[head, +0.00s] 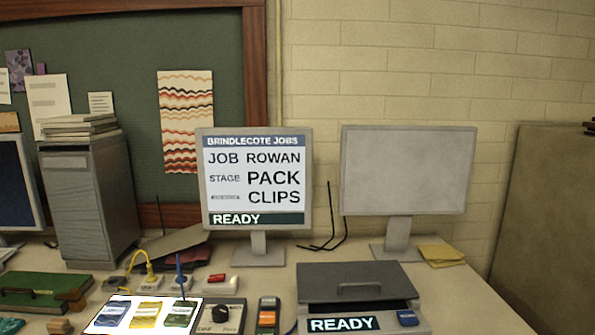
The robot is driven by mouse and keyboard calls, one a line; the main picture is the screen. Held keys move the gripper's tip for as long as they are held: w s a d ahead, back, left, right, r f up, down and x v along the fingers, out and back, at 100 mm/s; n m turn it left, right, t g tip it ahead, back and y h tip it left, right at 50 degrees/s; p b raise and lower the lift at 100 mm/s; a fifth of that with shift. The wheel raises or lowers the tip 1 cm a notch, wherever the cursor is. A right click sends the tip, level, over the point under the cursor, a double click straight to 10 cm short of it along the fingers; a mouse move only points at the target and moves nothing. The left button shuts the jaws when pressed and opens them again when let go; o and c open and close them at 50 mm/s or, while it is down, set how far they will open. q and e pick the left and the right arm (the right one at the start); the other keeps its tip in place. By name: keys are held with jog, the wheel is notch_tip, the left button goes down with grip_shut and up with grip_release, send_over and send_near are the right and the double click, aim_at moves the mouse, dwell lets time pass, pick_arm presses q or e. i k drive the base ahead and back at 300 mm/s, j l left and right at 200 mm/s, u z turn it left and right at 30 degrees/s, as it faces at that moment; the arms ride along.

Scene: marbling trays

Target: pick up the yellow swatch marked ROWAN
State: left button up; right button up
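A yellow swatch (146,315) lies on a bright white panel (163,316) at the bottom left of the head view. It is between a blue swatch (111,314) on its left and a dark green swatch (181,314) on its right. The small print on the swatches is too blurred to read. The word ROWAN shows clearly on the left monitor (258,240), along with "PACK", "CLIPS" and "READY". Neither of my grippers is in view.
A grey machine (356,283) reading READY stands right of centre. A control box with a black knob (221,319) and an orange-topped device (268,316) sit right of the panel. A green board (30,292) lies left. The desk's right end is mostly clear.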

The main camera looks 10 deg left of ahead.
aim_at(147, 314)
jog(key=u, duration=1.3)
